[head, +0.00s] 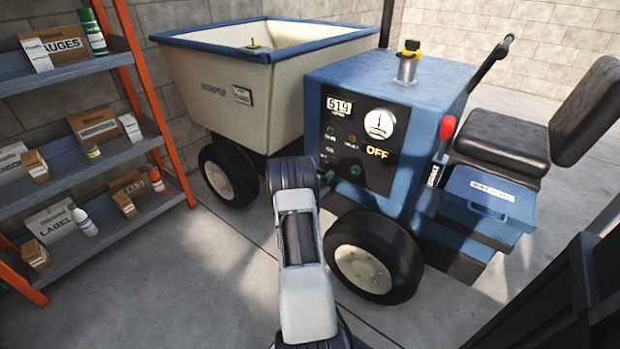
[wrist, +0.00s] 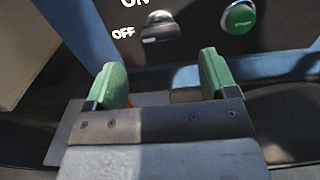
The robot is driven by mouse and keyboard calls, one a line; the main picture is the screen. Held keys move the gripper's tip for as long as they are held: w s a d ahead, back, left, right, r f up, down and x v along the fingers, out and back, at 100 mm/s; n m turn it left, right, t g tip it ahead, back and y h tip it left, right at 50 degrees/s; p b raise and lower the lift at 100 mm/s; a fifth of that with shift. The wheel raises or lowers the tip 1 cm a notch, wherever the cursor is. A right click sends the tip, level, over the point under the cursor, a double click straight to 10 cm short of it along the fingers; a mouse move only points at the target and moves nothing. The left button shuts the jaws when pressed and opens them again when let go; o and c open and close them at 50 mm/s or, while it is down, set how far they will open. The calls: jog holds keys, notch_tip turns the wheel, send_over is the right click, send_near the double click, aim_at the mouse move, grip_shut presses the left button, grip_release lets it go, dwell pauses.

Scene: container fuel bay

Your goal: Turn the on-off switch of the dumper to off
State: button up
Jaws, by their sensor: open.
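The dumper (head: 335,75) stands ahead with its blue engine housing and dark control panel facing me. In the wrist view its on-off switch (wrist: 162,28) is a grey rotary knob. The white OFF label is at its left and ON is above it. The knob lies about level, with its pale mark at the left end, toward OFF. In the head view the panel reads OFF in yellow letters; my arm hides the switch there. My gripper (wrist: 161,78) is open and empty, its two green fingers apart, just below the knob and not touching it.
A green button (wrist: 239,17) sits right of the knob; it also shows in the head view (head: 355,170). A gauge (head: 379,123) and a display are higher on the panel. A red-topped lever (head: 446,130) stands at right. A shelf (head: 85,205) with boxes is at left.

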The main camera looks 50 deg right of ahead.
jog(key=a+p, duration=0.1)
jog(key=a, duration=0.6)
dwell(0.5)
